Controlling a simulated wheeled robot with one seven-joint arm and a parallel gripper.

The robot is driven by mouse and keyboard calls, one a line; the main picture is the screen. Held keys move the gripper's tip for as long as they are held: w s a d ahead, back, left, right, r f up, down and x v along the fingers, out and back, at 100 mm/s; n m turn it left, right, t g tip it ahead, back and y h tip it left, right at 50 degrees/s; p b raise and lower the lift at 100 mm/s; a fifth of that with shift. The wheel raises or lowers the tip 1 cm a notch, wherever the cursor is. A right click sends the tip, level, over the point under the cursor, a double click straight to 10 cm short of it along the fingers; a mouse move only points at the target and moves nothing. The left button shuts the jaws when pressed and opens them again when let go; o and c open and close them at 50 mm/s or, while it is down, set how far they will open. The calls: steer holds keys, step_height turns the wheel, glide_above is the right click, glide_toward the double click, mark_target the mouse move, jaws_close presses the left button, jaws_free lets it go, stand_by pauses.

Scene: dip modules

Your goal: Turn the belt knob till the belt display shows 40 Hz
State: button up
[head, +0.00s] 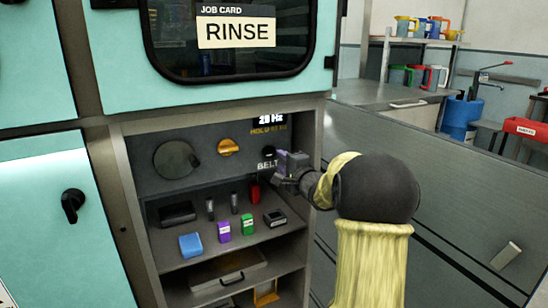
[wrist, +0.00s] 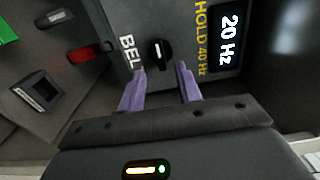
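The belt knob (wrist: 159,52) is small, round and black with a white pointer line; in the head view it (head: 269,152) sits above the BELT label (head: 266,166). The belt display (wrist: 229,40) reads 20 Hz, with yellow HOLD 40 Hz lettering beside it; the display also shows in the head view (head: 270,120). My gripper (wrist: 160,68) is open, its two purple fingers pointing at the knob. The fingertips are at the knob's near edge, one to each side in the picture, with gaps between. I cannot tell whether they reach around it. In the head view my gripper (head: 281,166) is close to the panel.
The same panel has a large dark dial (head: 175,159) and a yellow knob (head: 228,147). Below is a shelf with a red object (head: 254,190), a blue block (head: 191,245), a purple block (head: 223,231) and a green block (head: 247,225). The cabinet's right frame is close to my arm.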

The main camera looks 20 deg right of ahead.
mark_target(273, 155)
steer(key=w, duration=0.6)
steer(key=shift+a, duration=0.1)
steer(key=shift+s, duration=0.1)
steer(key=shift+c, duration=0.4)
jaws_close()
